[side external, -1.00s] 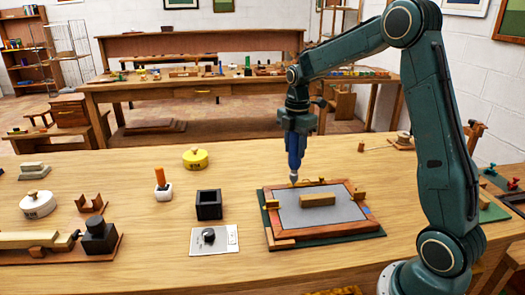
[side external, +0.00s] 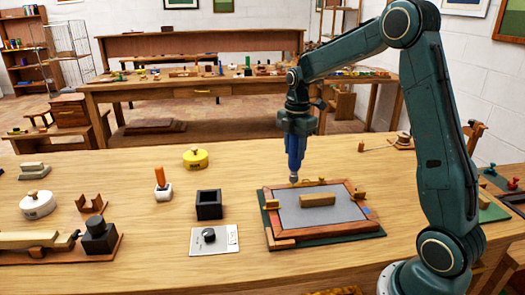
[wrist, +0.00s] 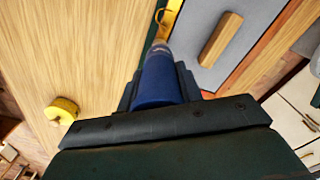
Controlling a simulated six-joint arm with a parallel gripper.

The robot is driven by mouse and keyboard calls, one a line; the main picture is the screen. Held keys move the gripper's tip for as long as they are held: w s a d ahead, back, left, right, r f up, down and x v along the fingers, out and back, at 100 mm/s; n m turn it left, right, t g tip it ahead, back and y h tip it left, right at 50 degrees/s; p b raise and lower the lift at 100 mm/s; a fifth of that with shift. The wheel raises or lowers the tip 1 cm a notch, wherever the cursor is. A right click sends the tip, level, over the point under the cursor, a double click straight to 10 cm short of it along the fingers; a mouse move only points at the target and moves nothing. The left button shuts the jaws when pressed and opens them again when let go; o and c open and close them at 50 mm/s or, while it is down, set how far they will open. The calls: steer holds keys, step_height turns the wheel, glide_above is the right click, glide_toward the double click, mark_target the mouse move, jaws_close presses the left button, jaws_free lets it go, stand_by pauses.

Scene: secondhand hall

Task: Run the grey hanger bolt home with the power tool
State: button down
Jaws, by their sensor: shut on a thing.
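Whether the tip touches anything is not clear.
Left of the frame stand a black open box (side external: 209,205), a card with a dark knob (side external: 214,240), an orange-handled item in a white holder (side external: 162,186) and a yellow round weight (side external: 195,158). A white weight (side external: 37,205) stands further left. The bench behind the frame is mostly clear.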

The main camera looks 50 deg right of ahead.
mark_target(296, 136)
steer(key=shift+f, duration=0.75)
stand_by(2.2)
steer(key=c, duration=1.8)
jaws_free()
jaws_close()
steer(key=shift+r, duration=2.6)
